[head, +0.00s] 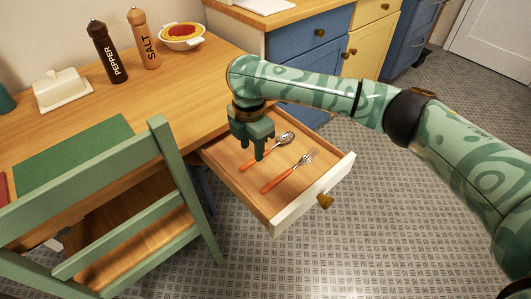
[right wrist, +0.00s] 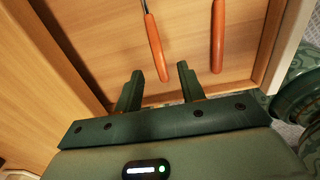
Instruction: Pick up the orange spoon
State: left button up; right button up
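The orange spoon (head: 285,138) lies in the open wooden drawer (head: 315,187); its metal bowl shows in the head view, and my right gripper hides part of its handle. Its orange handle (right wrist: 154,45) shows in the right wrist view, just ahead of the gap between the fingers. My right gripper (head: 248,150) is over the drawer, pointing down, open and empty. Its two fingers stand apart in the right wrist view (right wrist: 160,69). I cannot tell its exact height above the spoon. My left gripper is not in view.
A fork with an orange handle (head: 276,181) lies beside the spoon, nearer the drawer front; its handle also shows in the right wrist view (right wrist: 218,38). Drawer walls surround both. A green chair (head: 180,180) stands left of the drawer. Pepper (head: 107,52) and salt (head: 144,40) mills stand on the table.

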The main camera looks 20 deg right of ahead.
aim_at(253, 160)
notch_tip(253, 160, down, 4)
jog(key=shift+w+d+b, duration=0.15)
jog(key=shift+b, duration=0.75)
jog(key=shift+r, duration=0.2)
grip_shut()
